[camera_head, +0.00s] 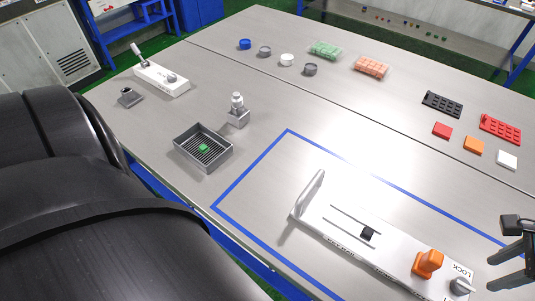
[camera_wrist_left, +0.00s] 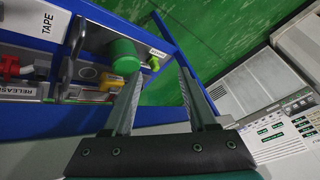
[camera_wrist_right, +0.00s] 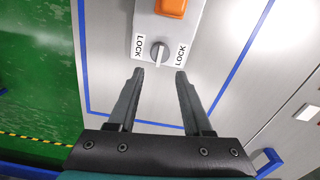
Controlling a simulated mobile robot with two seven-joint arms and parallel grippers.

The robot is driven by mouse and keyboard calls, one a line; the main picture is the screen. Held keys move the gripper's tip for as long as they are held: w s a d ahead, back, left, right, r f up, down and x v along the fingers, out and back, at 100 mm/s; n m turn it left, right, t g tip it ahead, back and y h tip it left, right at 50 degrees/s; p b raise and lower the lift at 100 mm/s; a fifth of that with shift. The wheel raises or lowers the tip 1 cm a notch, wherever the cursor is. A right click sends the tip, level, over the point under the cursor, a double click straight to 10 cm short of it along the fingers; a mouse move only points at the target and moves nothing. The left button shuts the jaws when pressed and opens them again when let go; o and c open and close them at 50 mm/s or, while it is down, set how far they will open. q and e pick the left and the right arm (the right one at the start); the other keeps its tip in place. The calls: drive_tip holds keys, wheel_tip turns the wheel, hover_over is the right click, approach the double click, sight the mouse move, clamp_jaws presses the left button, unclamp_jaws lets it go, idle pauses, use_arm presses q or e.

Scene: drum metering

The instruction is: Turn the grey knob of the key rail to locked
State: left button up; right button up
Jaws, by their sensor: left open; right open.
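The key rail (camera_head: 345,243) is a long white bar at the front right of the table, inside a blue taped outline. Its grey knob (camera_head: 461,286) sits at the right end beside a LOCK label. In the right wrist view the knob (camera_wrist_right: 160,52) stands between two labels, its ridge roughly along the rail. An orange block (camera_head: 428,264) and a black slider (camera_head: 368,233) sit further along the rail. My right gripper (camera_head: 491,271) is open just right of the knob, not around it; its fingertips (camera_wrist_right: 160,73) point toward it. My left gripper (camera_wrist_left: 161,70) is open and empty.
A grey tray (camera_head: 203,148) holds a green piece. Coloured pieces and racks line the back. A blue rack with a green cylinder (camera_wrist_left: 124,57) is behind my left fingers.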

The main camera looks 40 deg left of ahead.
use_arm(q)
drive_tip(key=w+a+r+n+t+y, duration=0.25)
drive_tip(key=w+a+r, duration=0.25)
drive_tip(key=a+r, duration=0.6)
drive_tip(key=w+d+r, duration=0.1)
drive_tip(key=w+d, duration=0.2)
drive_tip(key=w, duration=0.1)
drive_tip(key=w+d+r+m+h, duration=0.1)
drive_tip(key=w+d, duration=0.2)
drive_tip(key=w, duration=0.2)
drive_tip(key=w+d+r+m+t+h, duration=0.1)
drive_tip(key=w+d, duration=0.2)
drive_tip(key=w, duration=0.1)
drive_tip(key=shift+w+r, duration=0.15)
drive_tip(key=shift+w, duration=0.15)
drive_tip(key=w+d+r+m+t, duration=0.2)
drive_tip(key=w+d+r, duration=0.4)
drive_tip(key=w+d, duration=0.45)
wheel_tip(320, 180, up, 5)
drive_tip(key=m+g+h, duration=0.2)
drive_tip(key=m+h, duration=0.5)
hover_over(317, 186)
drive_tip(key=s, duration=0.5)
drive_tip(key=shift+s+d, duration=0.2)
drive_tip(key=shift+d, duration=0.1)
drive_tip(key=shift+d+f, duration=0.1)
drive_tip(key=shift+f, duration=0.1)
drive_tip(key=x, duration=1.4)
drive_tip(key=shift+a+f, duration=0.2)
drive_tip(key=shift+f, duration=0.2)
